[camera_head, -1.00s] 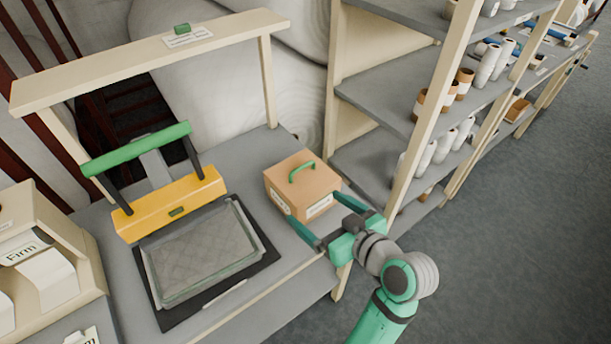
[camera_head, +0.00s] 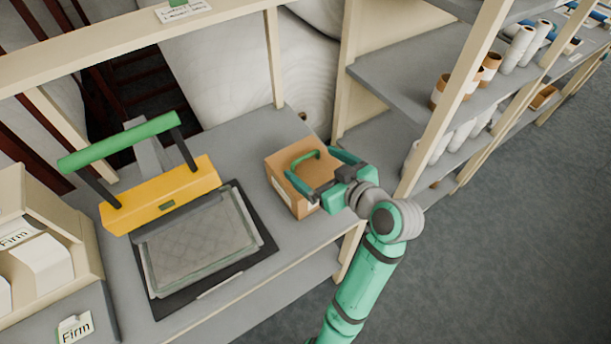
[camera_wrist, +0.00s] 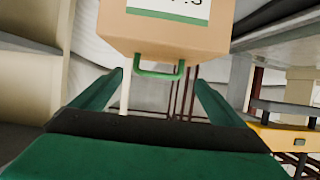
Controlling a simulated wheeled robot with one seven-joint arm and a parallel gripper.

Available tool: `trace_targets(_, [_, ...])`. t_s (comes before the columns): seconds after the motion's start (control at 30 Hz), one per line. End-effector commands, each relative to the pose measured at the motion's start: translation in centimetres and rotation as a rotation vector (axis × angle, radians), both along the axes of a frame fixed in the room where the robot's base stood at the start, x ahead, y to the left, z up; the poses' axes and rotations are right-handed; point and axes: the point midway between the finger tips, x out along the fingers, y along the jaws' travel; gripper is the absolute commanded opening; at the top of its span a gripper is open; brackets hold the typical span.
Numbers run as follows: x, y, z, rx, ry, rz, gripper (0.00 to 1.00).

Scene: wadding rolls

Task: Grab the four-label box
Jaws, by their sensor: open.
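The cardboard-coloured box (camera_head: 287,190) with a green handle (camera_head: 300,176) stands on the grey bench top, right of the press. Its label count cannot be told; my gripper hides part of its front. My gripper (camera_head: 308,172) is open, with its fingers over the box's top, around or just above the handle. In the wrist view the box (camera_wrist: 165,38) appears at the top with a white and green label, and the handle (camera_wrist: 160,72) lies between the open fingers (camera_wrist: 160,82). I see no grip on the handle.
A yellow press with a green bar (camera_head: 160,195) and a grey tray on a black mat (camera_head: 262,250) are left of the box. A shelf with rolls (camera_head: 405,75) stands close on the right. A wooden frame post (camera_head: 275,60) rises behind. Open floor (camera_head: 520,230) lies right.

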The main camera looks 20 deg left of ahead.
Motion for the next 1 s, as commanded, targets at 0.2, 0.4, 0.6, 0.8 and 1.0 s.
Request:
trace_targets(0.2, [1.4, 1.7, -0.6, 0.000, 0.000, 0.001, 0.93])
trace_targets(0.4, [2.8, 3.5, -1.5, 0.000, 0.001, -0.001, 0.93])
trace_targets(0.6, [3.0, 3.6, -1.6, 0.000, 0.000, -0.004, 0.93])
trace_targets(0.8, [2.9, 3.6, -1.6, 0.000, 0.000, -0.003, 0.55])
trace_targets(1.0, [2.9, 3.6, -1.5, 0.001, -0.002, -0.004, 0.16])
